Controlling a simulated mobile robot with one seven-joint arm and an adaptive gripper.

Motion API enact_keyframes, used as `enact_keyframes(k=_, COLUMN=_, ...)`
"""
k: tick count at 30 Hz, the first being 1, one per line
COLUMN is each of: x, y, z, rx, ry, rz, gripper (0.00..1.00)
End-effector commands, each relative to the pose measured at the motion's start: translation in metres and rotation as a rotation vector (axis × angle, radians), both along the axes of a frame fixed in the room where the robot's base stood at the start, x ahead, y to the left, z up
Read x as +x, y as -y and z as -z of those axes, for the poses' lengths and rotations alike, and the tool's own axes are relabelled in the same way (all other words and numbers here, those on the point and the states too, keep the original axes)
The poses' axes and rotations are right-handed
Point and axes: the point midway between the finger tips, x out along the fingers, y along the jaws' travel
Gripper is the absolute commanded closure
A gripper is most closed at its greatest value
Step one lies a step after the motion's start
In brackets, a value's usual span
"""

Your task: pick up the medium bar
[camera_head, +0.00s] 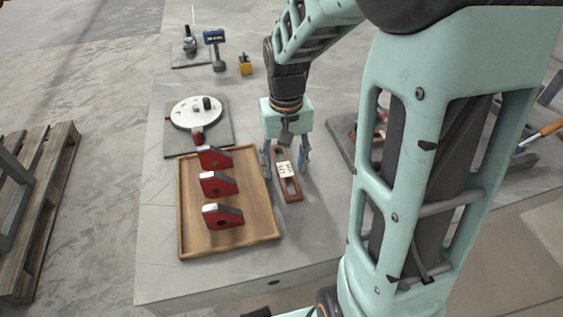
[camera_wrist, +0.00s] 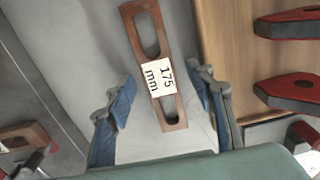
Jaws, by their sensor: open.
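A reddish-brown slotted bar (camera_head: 289,184) with a white label lies flat on the grey table, just right of the wooden tray. In the wrist view the bar (camera_wrist: 149,44) has two long slots, and its label (camera_wrist: 158,80) reads 175 mm. My gripper (camera_head: 286,168) is open above the bar, with one finger on each side of it. In the wrist view the blue-padded fingers of my gripper (camera_wrist: 163,95) stand apart to the left and right of the bar, with nothing between them gripped. Whether this bar is the medium one is not shown by the label.
The wooden tray (camera_head: 183,235) holds red angled blocks (camera_head: 222,216) close on the left. A white round plate (camera_head: 189,112) on a grey base is behind it. Another dark base (camera_head: 341,139) is at right.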

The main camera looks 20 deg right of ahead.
Motion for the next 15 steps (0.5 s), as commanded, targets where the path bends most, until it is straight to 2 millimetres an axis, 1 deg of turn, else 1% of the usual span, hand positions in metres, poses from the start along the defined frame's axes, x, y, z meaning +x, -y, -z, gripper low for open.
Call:
enact_keyframes(k=6, x=0.0, y=0.0, z=0.0, rx=0.0, ry=0.0, rz=0.0, gripper=0.52)
enact_keyframes(k=15, x=0.0, y=0.0, z=-0.0002, rx=0.0, ry=0.0, rz=0.0, gripper=0.85)
